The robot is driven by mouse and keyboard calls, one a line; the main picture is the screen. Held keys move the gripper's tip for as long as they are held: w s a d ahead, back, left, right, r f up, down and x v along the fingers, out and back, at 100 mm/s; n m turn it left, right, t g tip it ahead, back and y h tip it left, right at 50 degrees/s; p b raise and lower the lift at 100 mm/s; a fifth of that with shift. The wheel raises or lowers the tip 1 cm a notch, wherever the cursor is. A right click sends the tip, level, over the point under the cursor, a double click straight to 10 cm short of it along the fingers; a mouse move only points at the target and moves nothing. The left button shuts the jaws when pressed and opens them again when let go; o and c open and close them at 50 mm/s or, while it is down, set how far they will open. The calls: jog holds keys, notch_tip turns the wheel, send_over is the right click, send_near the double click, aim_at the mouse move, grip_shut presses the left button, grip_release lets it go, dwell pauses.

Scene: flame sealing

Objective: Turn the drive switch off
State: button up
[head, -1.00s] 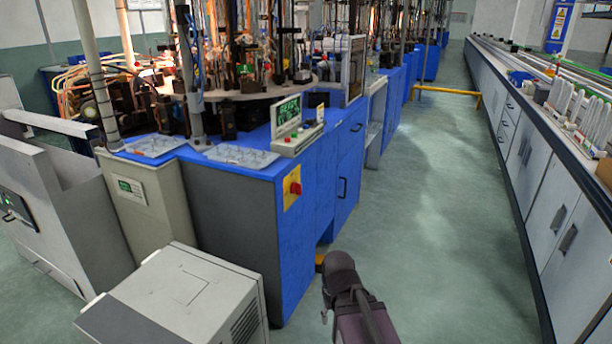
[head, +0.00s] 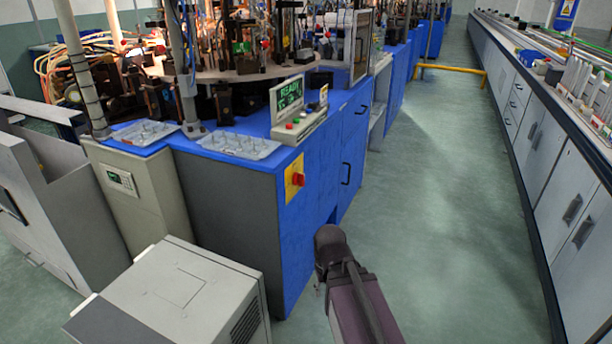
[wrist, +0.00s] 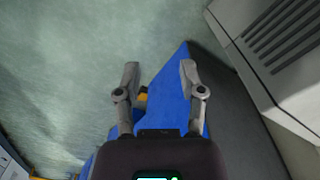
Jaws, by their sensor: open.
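A red rotary switch (head: 297,179) sits on a yellow plate (head: 293,190) on the side face of the blue machine (head: 318,185), near its front corner. It looks like the drive switch; its on or off position is too small to read. In the wrist view my gripper (wrist: 159,70) is open and empty. Its two fingers spread over the floor and the machine's blue side (wrist: 165,90), and the red switch does not show there. In the head view my arm is right of and below the switch, apart from it; the fingers are hidden.
A small panel with a green-text screen (head: 286,95) and coloured buttons stands on the machine top. A grey-white box unit (head: 170,290) stands in front at the left. A long bench with drawers (head: 535,140) lines the right. The floor aisle (head: 440,210) between is clear.

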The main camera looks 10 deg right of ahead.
jog(key=shift+w+a, duration=0.1)
jog(key=m+t+y, duration=1.1)
jog(key=m+y, duration=0.4)
jog(key=m, duration=1)
send_near(304, 176)
jog(key=w+v, duration=0.1)
jog(key=v, duration=0.3)
jog(key=shift+s+r, duration=0.1)
jog(key=shift+r, duration=0.1)
jog(key=shift+g, duration=0.3)
jog(key=x, duration=1.3)
jog(key=shift+w+a+f, duration=0.15)
jog(key=shift+w+a, duration=0.05)
jog(key=shift+w, duration=0.1)
